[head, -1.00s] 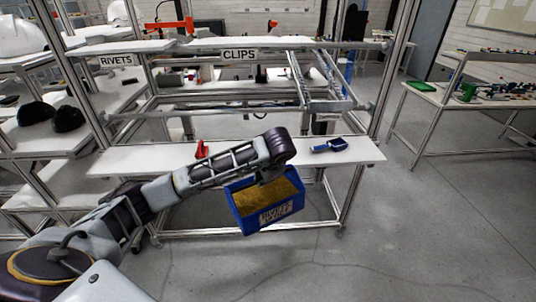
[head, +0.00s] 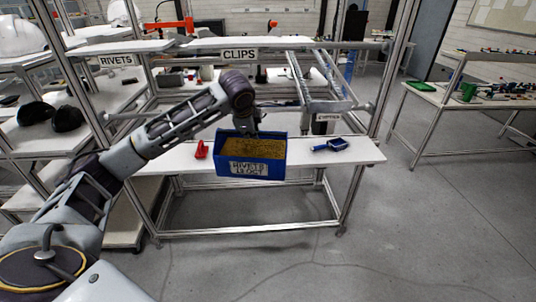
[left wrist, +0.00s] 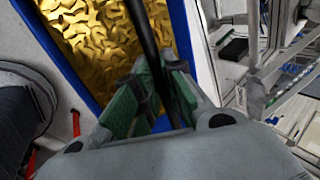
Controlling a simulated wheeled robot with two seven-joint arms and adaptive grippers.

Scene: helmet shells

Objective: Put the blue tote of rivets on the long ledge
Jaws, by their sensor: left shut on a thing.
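The blue tote of rivets (head: 251,169) hangs in front of the long white ledge (head: 195,160), its label facing me and its gold contents showing. The head view does not show clearly whether the tote touches the ledge. My right gripper is not in view.
A red scoop (head: 202,149) lies on the ledge left of the tote, and a blue scoop (head: 331,145) lies to its right. Shelves labelled RIVETS (head: 117,60) and CLIPS (head: 239,55) stand above. Black and white helmets sit at left.

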